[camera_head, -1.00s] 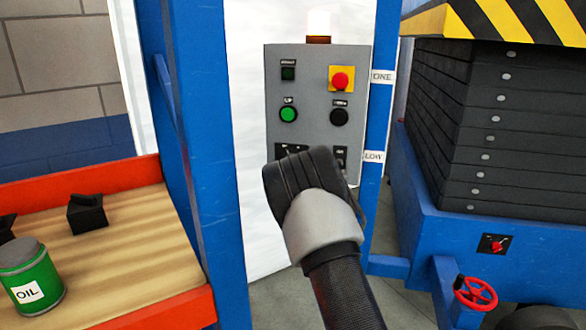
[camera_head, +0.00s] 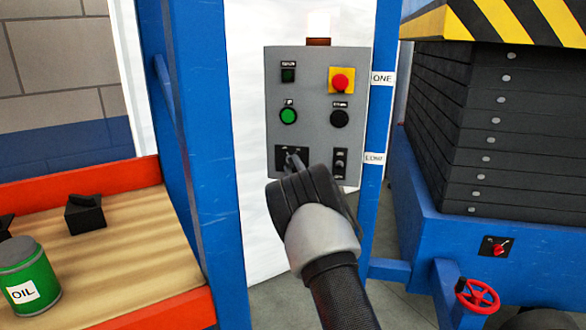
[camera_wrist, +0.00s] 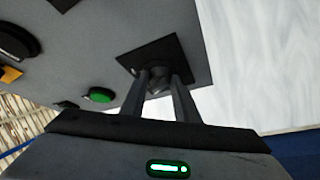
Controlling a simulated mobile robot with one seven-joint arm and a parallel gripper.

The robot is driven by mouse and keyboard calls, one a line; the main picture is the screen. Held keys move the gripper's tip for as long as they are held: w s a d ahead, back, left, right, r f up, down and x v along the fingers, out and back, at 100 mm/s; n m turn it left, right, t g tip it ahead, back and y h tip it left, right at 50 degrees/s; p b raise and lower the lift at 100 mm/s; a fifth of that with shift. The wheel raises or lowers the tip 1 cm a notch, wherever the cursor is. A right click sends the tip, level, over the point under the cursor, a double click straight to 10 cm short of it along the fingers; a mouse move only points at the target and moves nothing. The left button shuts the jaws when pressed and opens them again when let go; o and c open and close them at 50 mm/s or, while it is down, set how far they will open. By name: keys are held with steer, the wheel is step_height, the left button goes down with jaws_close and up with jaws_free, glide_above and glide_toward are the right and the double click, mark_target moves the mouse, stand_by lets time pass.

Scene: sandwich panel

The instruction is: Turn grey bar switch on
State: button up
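The grey bar switch (camera_head: 292,154) sits on a black plate at the lower left of the grey control panel (camera_head: 312,98). In the wrist view the switch (camera_wrist: 158,81) is a dark grey knob on its black square plate. My gripper (camera_head: 292,160) is in front of it from below. In the wrist view its two fingers (camera_wrist: 160,88) stand apart on either side of the knob, with the knob between their tips. Whether they touch it is not clear. My wrist hides part of the area below the switch in the head view.
The panel also carries a green button (camera_head: 288,116), a black button (camera_head: 339,118), a red knob on yellow (camera_head: 341,82) and a smaller switch (camera_head: 340,163) at lower right. A blue post (camera_head: 205,150) stands left of the panel. An oil can (camera_head: 28,278) stands on the bench.

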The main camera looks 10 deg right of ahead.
steer(key=shift+c, duration=1.1)
steer(key=shift+m, duration=0.4)
steer(key=m+h, duration=0.1)
steer(key=m, duration=0.1)
steer(key=m+t+h, duration=0.1)
steer(key=m, duration=0.1)
steer(key=m+t+h, duration=0.1)
steer(key=shift+w+a+f+m, duration=0.1)
steer(key=shift+a+f+m, duration=0.15)
steer(key=shift+f+m, duration=0.15)
steer(key=shift+w+a+f+m+h, duration=0.15)
steer(key=shift+m+h, duration=0.95)
steer(key=shift+m, duration=0.65)
steer(key=shift+s+a+r+m+h, duration=0.1)
steer(key=shift+m+h, duration=1)
steer(key=shift+m, duration=0.7)
steer(key=shift+w+a+f+m+h, duration=0.15)
steer(key=shift+m+h, duration=0.95)
steer(key=shift+m, duration=0.65)
steer(key=shift+r+m, duration=0.15)
steer(key=shift+m, duration=0.15)
steer(key=o, duration=1)
steer(key=shift+o, duration=0.2)
